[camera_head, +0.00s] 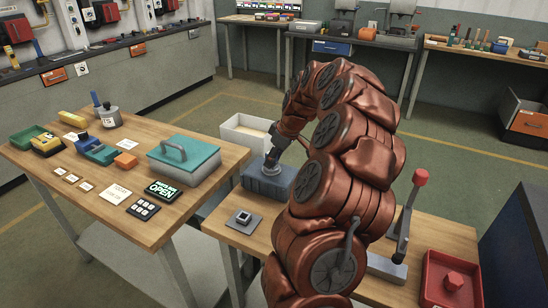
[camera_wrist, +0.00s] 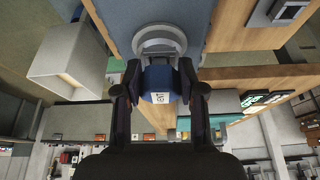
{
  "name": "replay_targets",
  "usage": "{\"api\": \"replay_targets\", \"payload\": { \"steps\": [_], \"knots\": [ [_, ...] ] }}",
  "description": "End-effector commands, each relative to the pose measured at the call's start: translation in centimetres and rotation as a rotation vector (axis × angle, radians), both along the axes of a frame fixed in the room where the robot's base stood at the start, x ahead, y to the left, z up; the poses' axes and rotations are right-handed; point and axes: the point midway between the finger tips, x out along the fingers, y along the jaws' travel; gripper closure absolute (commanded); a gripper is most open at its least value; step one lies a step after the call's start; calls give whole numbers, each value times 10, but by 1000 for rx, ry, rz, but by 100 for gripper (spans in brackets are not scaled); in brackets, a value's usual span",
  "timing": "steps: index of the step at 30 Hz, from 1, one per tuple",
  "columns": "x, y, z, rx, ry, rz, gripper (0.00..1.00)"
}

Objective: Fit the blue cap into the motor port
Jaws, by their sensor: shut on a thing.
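The blue cap (camera_wrist: 158,78) is between the two fingers of my gripper (camera_wrist: 160,88) in the wrist view. My gripper is shut on it. A small white label with dark marks shows by the cap's near side. A pale grey round ring (camera_wrist: 160,40), which looks like the motor port, lies just beyond the cap on a blue-grey block. In the head view my gripper (camera_head: 275,150) is over that blue-grey block (camera_head: 262,187) on the right-hand table. The cap is mostly hidden there. I cannot tell whether the cap touches or enters the ring.
A white open box (camera_head: 245,132) stands behind the block. A grey square fitting (camera_head: 243,219) lies in front of it. A red-knobbed lever (camera_head: 404,220) and a red tray (camera_head: 432,292) are to the right. The left table (camera_head: 140,228) holds a teal-lidded box (camera_head: 187,155) and several small items.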

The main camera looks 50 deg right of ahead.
Motion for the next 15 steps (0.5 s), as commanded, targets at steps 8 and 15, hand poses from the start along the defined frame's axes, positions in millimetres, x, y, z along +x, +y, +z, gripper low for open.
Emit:
{"api": "replay_targets", "payload": {
  "steps": [8, 15],
  "knots": [
    [0, 0, -8, 0, 0, 0, 95],
    [0, 0, -14, 0, 0, 0, 95]
  ]
}}
